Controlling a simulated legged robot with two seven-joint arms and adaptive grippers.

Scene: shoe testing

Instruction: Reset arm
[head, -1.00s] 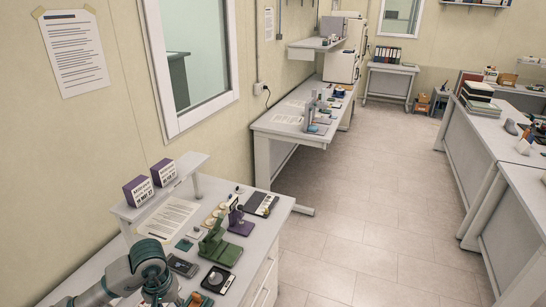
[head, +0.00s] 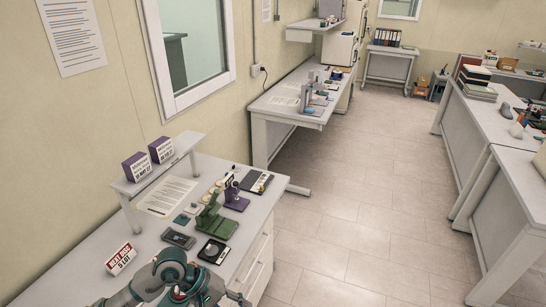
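Part of my grey and teal arm, seemingly the left one, is bent over the near end of the workbench (head: 52,282) at the bottom of the head view. A small dark piece shows beside it at the bottom edge; I cannot tell whether it belongs to my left gripper, or whether that gripper is open or shut. My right gripper is not in view. A green stand (head: 214,222) and a purple stand (head: 235,193) stand upright on the bench beyond the arm, apart from it.
A black scale (head: 214,251), a dark handheld device (head: 178,239) and a paper sheet (head: 168,196) lie near the arm. A red and white sign block (head: 121,259) stands left of it. Two purple boxes sit on the raised shelf (head: 160,174). The floor (head: 345,220) to the right is clear.

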